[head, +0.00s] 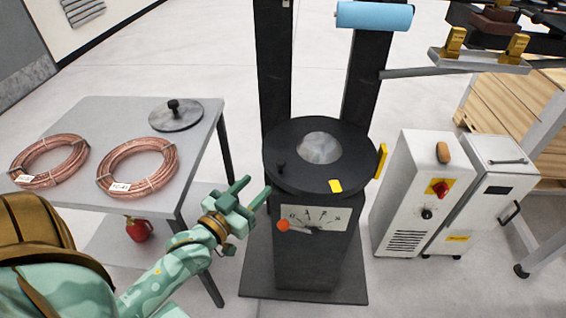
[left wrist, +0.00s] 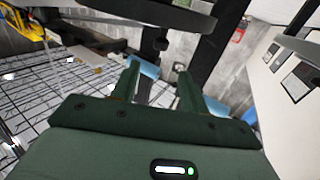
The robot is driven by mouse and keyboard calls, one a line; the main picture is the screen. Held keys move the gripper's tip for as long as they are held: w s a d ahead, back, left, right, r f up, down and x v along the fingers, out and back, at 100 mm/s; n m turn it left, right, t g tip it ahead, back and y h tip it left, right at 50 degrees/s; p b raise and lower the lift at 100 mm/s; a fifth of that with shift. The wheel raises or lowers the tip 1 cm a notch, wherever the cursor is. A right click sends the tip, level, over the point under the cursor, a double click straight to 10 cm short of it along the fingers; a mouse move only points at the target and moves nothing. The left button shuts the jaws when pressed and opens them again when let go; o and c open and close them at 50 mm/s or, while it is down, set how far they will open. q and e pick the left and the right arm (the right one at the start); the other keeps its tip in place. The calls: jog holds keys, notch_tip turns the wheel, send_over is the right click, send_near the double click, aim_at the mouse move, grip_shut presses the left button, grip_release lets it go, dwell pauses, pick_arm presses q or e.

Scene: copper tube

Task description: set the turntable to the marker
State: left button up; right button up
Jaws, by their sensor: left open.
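The turntable is a black round disc (head: 355,150) with a pale grey centre, on a dark pedestal. A small black knob (head: 281,168) stands near its left edge. A yellow patch (head: 335,186) lies on its front part. A yellow upright tab (head: 382,160) stands at its right rim, apart from the patch. My left gripper (head: 254,190) is open and empty, just left of the turntable near the knob. In the left wrist view the open fingers (left wrist: 160,88) point towards a dark knob (left wrist: 162,44) on a dark disc. My right gripper is not in view.
A dial plate (head: 312,217) with an orange-red spot is on the pedestal front. White cabinets (head: 405,195) stand close on the right. Dark columns rise behind.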

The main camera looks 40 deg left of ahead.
aim_at(277, 166)
pick_arm(q)
jog(key=w+b, duration=0.1)
jog(key=w, duration=0.4)
jog(key=w+b, duration=0.2)
jog(key=w, duration=0.3)
jog(key=shift+w+a+f, duration=0.2)
jog(key=shift+w, duration=0.15)
jog(key=shift+w+r, duration=0.15)
jog(key=shift+w, duration=0.15)
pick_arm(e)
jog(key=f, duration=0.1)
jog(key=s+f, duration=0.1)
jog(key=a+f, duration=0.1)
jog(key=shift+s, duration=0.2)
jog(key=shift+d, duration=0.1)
pick_arm(q)
grip_shut()
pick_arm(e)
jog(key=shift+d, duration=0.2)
